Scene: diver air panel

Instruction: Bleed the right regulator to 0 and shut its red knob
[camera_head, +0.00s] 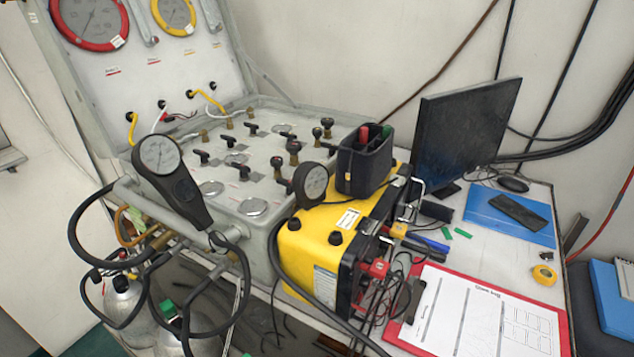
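The grey air panel (262,107) stands open on the table, its lid upright behind it. Several dark knobs and brass fittings rise from its top, including a T-shaped knob (243,171) and a taller knob (293,152). A large dark round gauge (160,155) on a black handle-like body is at the panel's front left. A smaller dark gauge (311,182) is at its right corner, by the yellow box. Their needles are too small to read. I cannot tell which knob is the red one of the right regulator. Neither of my grippers shows.
Black hoses (240,285) loop in front of the panel above metal cylinders (125,300). A yellow box (312,243) carrying a black tool holder (362,166) stands right of the panel. A monitor (465,130), blue folder (508,215) and red clipboard (395,330) are further right.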

